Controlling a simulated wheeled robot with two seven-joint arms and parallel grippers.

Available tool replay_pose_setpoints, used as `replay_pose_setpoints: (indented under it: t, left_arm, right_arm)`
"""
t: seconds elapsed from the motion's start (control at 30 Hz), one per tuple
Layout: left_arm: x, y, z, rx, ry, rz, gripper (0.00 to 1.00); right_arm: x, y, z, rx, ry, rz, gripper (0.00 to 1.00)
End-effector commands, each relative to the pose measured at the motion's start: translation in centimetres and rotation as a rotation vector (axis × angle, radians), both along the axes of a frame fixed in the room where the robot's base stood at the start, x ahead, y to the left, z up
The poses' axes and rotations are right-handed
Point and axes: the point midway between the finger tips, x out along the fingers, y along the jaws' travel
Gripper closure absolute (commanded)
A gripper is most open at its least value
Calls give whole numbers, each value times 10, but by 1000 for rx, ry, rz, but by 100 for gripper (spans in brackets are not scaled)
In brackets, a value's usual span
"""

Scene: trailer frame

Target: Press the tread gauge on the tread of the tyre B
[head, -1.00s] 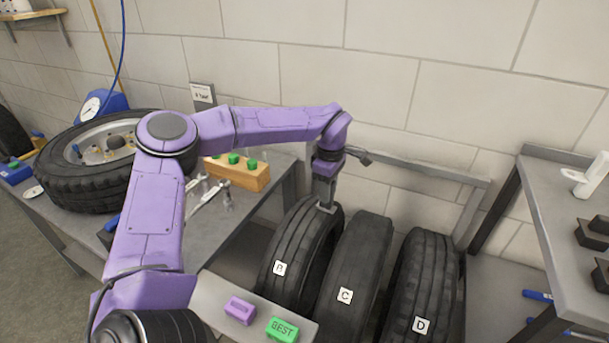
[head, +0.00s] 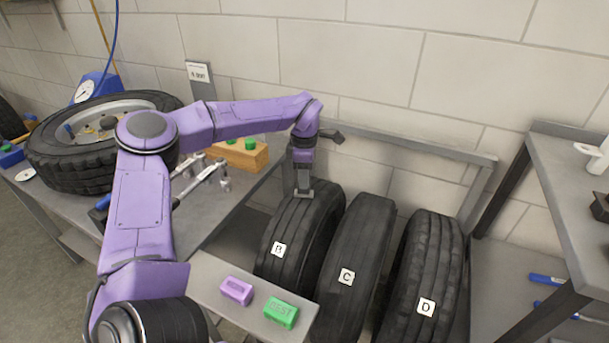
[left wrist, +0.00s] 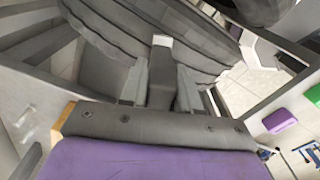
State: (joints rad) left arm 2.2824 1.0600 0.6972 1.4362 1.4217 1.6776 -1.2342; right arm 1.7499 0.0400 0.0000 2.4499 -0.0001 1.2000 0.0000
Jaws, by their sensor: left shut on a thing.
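Tyre B (head: 290,228) stands upright at the left of a row of dark tyres and carries a white B label. My left gripper (head: 303,192) points down at the upper part of its tread in the head view. In the left wrist view, my left gripper (left wrist: 162,88) is shut on the tread gauge (left wrist: 162,72), a dark grey block with a pale end, between its two fingers. The gauge's end lies over grooved tread (left wrist: 205,45). I cannot tell whether it touches the rubber. My right gripper is not in view.
Tyre C (head: 352,265) and tyre D (head: 428,270) stand to the right of tyre B, with a grey rack rail (head: 420,150) behind. A small shelf (head: 225,270) in front holds a purple block (head: 236,291) and a green BEST block (head: 281,312). A workbench (head: 200,215) is left.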

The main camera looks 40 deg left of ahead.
Motion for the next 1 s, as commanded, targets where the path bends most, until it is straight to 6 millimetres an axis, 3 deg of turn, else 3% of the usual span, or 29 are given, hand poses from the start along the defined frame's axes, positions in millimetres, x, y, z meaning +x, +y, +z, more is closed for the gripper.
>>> replay_pose_setpoints:
  t: [1.0]
  left_arm:
    - [0, 0, -7, 0, -1, -1, 99]
  right_arm:
    - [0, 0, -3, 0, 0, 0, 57]
